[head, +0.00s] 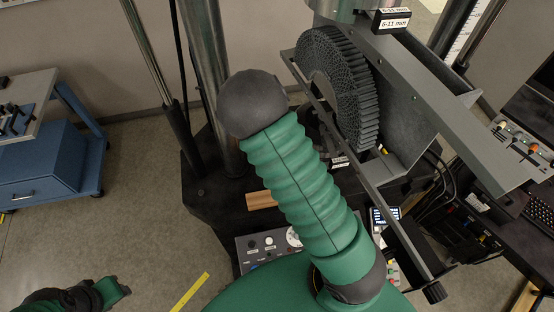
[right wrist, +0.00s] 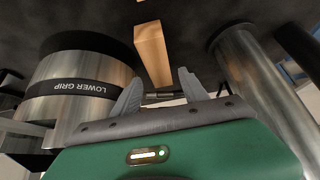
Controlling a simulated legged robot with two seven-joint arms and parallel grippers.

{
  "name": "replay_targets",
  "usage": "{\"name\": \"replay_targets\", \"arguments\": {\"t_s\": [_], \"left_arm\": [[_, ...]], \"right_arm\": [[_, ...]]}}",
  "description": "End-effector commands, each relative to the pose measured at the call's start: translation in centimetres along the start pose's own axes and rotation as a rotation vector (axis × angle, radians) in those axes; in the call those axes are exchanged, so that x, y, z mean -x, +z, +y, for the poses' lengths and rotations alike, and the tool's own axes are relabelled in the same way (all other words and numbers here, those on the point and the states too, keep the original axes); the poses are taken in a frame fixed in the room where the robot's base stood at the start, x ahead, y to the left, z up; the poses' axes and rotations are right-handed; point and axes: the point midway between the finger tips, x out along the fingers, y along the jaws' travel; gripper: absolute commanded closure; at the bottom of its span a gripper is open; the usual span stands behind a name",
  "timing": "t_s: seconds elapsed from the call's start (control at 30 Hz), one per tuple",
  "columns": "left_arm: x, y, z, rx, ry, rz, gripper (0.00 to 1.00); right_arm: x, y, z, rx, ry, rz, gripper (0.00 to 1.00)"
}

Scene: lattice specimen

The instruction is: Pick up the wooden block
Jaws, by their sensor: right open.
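The wooden block (right wrist: 152,52) is a light-brown bar in the right wrist view, lying on a dark surface. In the head view the block (head: 262,199) shows on the dark machine base, left of my green ribbed arm, which may hide part of it. My right gripper (right wrist: 160,92) is open in the wrist view, with its two grey fingers apart. The block lies just beyond and between the fingertips, with nothing clearly gripped. In the head view the right gripper is hidden. Part of my left gripper (head: 112,290) shows at the lower left; its jaw opening is unclear.
In the wrist view, the metal cylinder marked LOWER GRIP (right wrist: 85,90) stands left of the gripper and a metal column (right wrist: 262,95) stands right. In the head view, a grey lattice specimen (head: 345,85) and control panel (head: 268,245) are near my arm.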

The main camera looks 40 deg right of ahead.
Motion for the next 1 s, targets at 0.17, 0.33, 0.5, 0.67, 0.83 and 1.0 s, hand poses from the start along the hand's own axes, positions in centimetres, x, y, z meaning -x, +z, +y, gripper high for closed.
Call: {"name": "replay_targets", "arguments": {"t_s": [0.17, 0.33, 0.5, 0.67, 0.83, 1.0], "left_arm": [[0.2, 0.0, 0.0, -0.001, 0.0, 0.0, 0.64], [1.1, -0.2, 0.0, -0.001, 0.0, -0.001, 0.64], [1.9, -0.4, 0.0, 0.0, 0.0, 0.0, 0.64], [2.0, -0.4, 0.0, 0.0, 0.0, -0.001, 0.64], [1.9, -0.4, 0.0, 0.0, 0.0, -0.001, 0.64], [2.0, -0.4, 0.0, -0.001, 0.0, 0.0, 0.64]], "right_arm": [[-1.9, 0.1, -0.4, 0.005, 0.003, 0.003, 0.48], [-3.3, 0.0, -0.6, 0.009, 0.008, 0.003, 0.48], [-6.2, -0.2, -0.4, 0.008, 0.006, 0.002, 0.48], [-7.5, -0.1, -0.1, 0.004, 0.002, 0.003, 0.48], [-7.5, -0.1, 0.1, 0.002, 0.0, 0.002, 0.49], [-7.4, -0.1, -0.1, 0.002, 0.003, 0.004, 0.72]]}}
